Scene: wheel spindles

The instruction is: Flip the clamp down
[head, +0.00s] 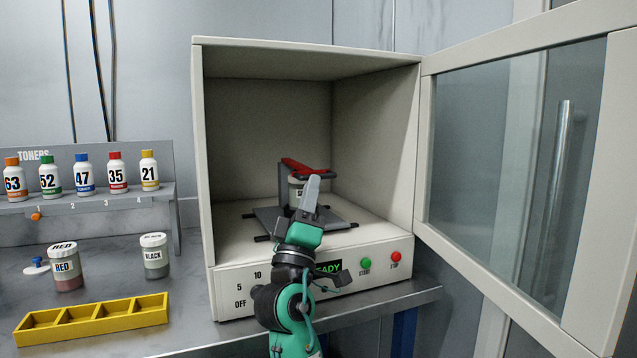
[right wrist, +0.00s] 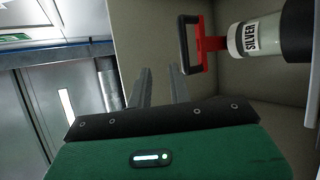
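The red clamp (head: 303,166) is on a grey stand (head: 284,184) inside the open cabinet, at the top of a jar. In the right wrist view the clamp (right wrist: 201,44) shows a dark loop handle beside the jar labelled SILVER (right wrist: 250,38). I cannot tell whether it presses on the lid. My right gripper (head: 311,185) is in front of the jar and partly hides it. In the wrist view the fingers of my right gripper (right wrist: 160,72) are apart with nothing between them, beside the handle and not around it. My left gripper is not in view.
The cabinet (head: 198,180) has its glass door (head: 490,150) swung open to the right. Its side walls leave limited room around the stand. Red (head: 66,266) and black (head: 154,255) jars, a yellow tray (head: 92,323) and a toner rack (head: 110,203) are to the left.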

